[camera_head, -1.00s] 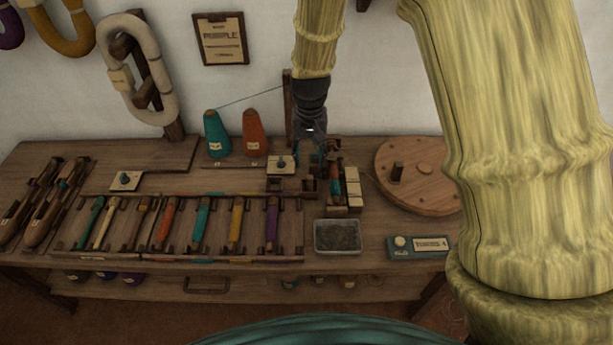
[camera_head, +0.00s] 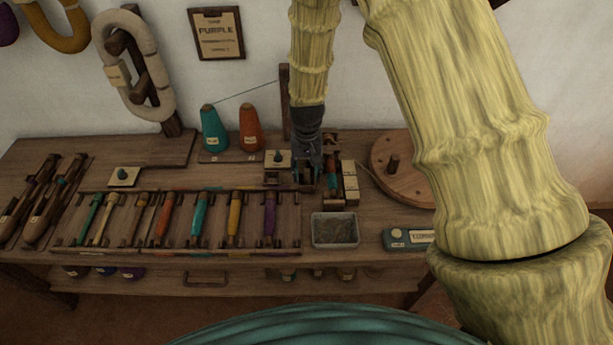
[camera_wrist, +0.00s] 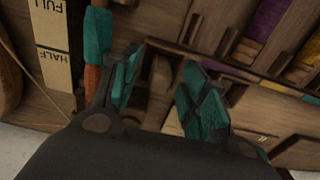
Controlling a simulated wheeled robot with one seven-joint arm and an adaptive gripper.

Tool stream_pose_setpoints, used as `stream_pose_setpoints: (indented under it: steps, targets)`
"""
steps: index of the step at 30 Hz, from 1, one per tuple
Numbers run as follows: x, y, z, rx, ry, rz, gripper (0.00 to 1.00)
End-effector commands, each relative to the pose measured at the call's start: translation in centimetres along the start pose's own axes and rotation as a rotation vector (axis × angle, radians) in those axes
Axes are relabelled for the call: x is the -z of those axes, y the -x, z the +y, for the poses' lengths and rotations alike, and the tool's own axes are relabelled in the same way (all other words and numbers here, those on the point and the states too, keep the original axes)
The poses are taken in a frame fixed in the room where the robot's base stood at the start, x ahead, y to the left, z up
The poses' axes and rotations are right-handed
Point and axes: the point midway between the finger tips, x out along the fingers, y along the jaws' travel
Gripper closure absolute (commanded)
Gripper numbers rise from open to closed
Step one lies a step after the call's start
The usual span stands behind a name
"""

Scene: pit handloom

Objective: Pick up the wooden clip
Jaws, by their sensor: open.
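My gripper (camera_head: 308,178) is low over the back right of the bench. In the wrist view its teal-padded fingers (camera_wrist: 165,88) are apart. A small brown wooden piece, which looks like the wooden clip (camera_wrist: 157,78), shows between and just beyond the fingertips. I cannot tell whether either finger touches it. In the head view the gripper hides this spot.
A rack of coloured bobbins (camera_head: 180,253) lies left of the gripper. Blocks marked FULL and HALF (camera_wrist: 52,45) stand close by. A metal tray (camera_head: 334,243), a round wooden disc (camera_head: 408,190) and thread cones (camera_head: 214,130) surround the area.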

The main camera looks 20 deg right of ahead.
Motion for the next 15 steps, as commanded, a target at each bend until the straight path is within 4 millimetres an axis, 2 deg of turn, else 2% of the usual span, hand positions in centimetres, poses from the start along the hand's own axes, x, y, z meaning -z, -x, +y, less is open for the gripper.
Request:
stream_pose_setpoints:
  steps: [4,11,15]
  targets:
    - [0.05,-0.68,-0.01,0.000,0.000,0.002,0.55]
    - [0.04,-0.74,-0.01,0.000,0.000,0.001,0.55]
    - [0.03,-0.74,-0.01,0.000,0.000,0.001,0.79]
